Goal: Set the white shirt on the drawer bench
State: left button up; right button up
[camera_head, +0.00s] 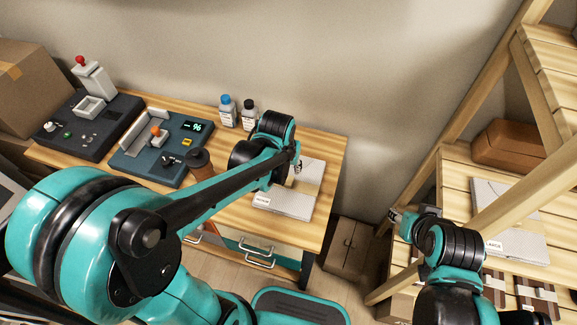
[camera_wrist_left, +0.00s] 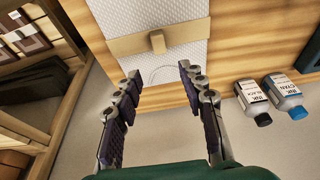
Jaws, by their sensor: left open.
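A flat, white, finely patterned shirt pack (camera_head: 287,203) with a tan band lies on the drawer bench (camera_head: 323,160), near its right end. It also shows in the left wrist view (camera_wrist_left: 115,14). My left gripper (camera_wrist_left: 160,72) is open and empty, with its fingers apart beside the pack's near edge in that view. In the head view my left gripper (camera_head: 298,165) is over the pack's back part and hides some of it. A second pale pack (camera_head: 515,243) with a label lies on the wooden rack at right. My right gripper (camera_head: 396,214) is near the rack; its jaw opening is unclear.
Ink bottles (camera_head: 228,110) stand at the bench's back edge. A press with a lit display (camera_head: 197,127) and a dark machine (camera_head: 95,125) occupy its left part. A brown box (camera_head: 510,145) sits on the rack (camera_head: 455,160). Cardboard boxes (camera_head: 350,245) stand on the floor between.

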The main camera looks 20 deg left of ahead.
pick_arm(q)
jog(key=s+a+r+t, duration=0.3)
jog(key=s+r, duration=0.5)
jog(key=s, duration=0.4)
jog(key=shift+s+a+r+t, duration=0.15)
jog(key=shift+a+r+t, duration=0.1)
jog(key=shift+a+t, duration=0.15)
jog(key=shift+f, duration=0.1)
jog(key=shift+f+b, duration=0.6)
jog(key=shift+b, duration=0.05)
